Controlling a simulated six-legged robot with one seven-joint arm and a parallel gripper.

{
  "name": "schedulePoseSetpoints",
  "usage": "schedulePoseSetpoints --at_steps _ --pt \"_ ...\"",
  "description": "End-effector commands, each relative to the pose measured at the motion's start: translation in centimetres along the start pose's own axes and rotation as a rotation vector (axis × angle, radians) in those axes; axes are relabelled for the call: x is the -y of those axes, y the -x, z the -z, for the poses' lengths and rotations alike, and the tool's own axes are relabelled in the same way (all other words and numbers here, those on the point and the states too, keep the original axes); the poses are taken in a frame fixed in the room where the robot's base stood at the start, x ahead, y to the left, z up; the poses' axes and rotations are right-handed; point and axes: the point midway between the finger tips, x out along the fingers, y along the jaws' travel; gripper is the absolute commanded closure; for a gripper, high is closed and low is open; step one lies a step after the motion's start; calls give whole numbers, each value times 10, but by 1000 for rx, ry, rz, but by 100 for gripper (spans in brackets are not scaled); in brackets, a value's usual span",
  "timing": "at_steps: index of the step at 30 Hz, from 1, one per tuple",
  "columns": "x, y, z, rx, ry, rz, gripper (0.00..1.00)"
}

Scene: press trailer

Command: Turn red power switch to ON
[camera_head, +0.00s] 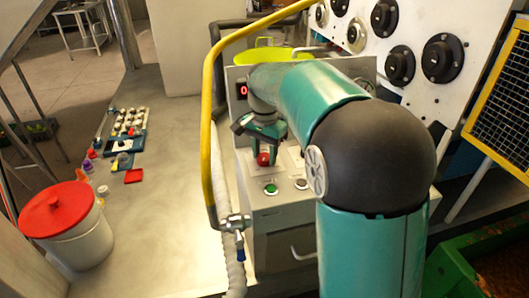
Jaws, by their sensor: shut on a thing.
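The red power switch (263,159) sits on the sloped front of a light grey control box (268,204). My gripper (264,147) reaches down from above and its fingers are shut on the switch. The fingers hide the upper part of the switch, and its ON/OFF marking cannot be read.
My teal arm covers the right of the box. A yellow pipe (206,130) and a ribbed hose (226,210) run along its left. A white bucket with a red lid (55,210) and small parts (125,135) stand at left. Black dials (442,58) line the back panel.

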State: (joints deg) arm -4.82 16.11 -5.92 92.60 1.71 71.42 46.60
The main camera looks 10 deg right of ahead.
Motion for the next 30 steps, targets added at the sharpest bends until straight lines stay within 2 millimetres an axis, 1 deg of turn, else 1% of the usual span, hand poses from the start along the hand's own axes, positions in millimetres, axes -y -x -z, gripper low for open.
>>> schedulePoseSetpoints --at_steps 6,13,21,30 --pt "0 2 0 -3 -170 3 85" --pt "0 2 0 -2 -293 4 85" --pt "0 2 1 -2 -352 4 85" --pt "0 2 1 -2 -357 4 85"
